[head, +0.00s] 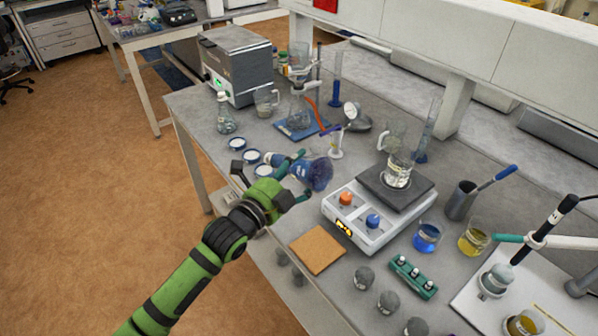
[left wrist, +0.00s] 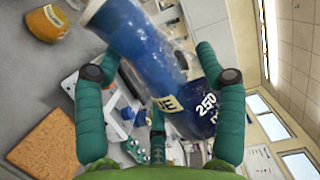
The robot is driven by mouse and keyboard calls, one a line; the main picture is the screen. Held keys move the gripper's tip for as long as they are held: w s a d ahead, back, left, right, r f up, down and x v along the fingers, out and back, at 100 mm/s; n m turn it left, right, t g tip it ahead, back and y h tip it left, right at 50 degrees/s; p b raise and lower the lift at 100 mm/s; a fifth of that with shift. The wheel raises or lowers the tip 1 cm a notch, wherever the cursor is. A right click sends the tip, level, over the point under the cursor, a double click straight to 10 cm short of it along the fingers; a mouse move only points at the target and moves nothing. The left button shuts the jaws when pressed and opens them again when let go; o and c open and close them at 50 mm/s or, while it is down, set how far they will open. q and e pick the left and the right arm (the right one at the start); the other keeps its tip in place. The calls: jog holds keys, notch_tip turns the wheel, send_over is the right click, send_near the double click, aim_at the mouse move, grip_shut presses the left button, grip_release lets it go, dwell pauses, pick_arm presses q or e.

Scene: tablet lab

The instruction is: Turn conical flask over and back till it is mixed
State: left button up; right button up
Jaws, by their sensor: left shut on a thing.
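The conical flask (head: 316,174) holds dark blue liquid and is in my left gripper (head: 295,176) in the head view. It is held above the front edge of the bench, lying about sideways, with its narrow neck to the left and its wide base to the right. In the left wrist view the flask (left wrist: 145,45) is between the green fingers of my left gripper (left wrist: 162,88). It looks tilted there, with a "250" marking and part of a label showing. Blue fills much of the glass. My right gripper is not in view.
A stirrer hotplate (head: 343,210) with a clear beaker (head: 398,172) stands to the right of the flask. A cork mat (head: 317,250) lies at the bench's front. Several dishes lie to the left. Blue (head: 427,238) and yellow (head: 473,240) beakers stand further right.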

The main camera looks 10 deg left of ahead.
pick_arm(q)
jog(key=m, duration=0.6)
jog(key=shift+w+a, duration=0.1)
jog(key=shift+a, duration=0.1)
jog(key=m, duration=0.4)
jog(key=shift+w+a+r, duration=0.1)
jog(key=shift+a, duration=0.1)
jog(key=m+p, duration=0.1)
jog(key=m, duration=0.1)
jog(key=shift+a+m, duration=0.1)
jog(key=shift+m, duration=0.2)
jog(key=m, duration=0.3)
jog(key=m+p, duration=0.1)
jog(key=shift+w+a+r, duration=0.1)
jog(key=shift+r, duration=0.2)
jog(key=m+p, duration=0.1)
jog(key=m, duration=0.2)
jog(key=shift+a+m, duration=0.1)
jog(key=shift+m, duration=0.6)
jog(key=shift+f, duration=0.1)
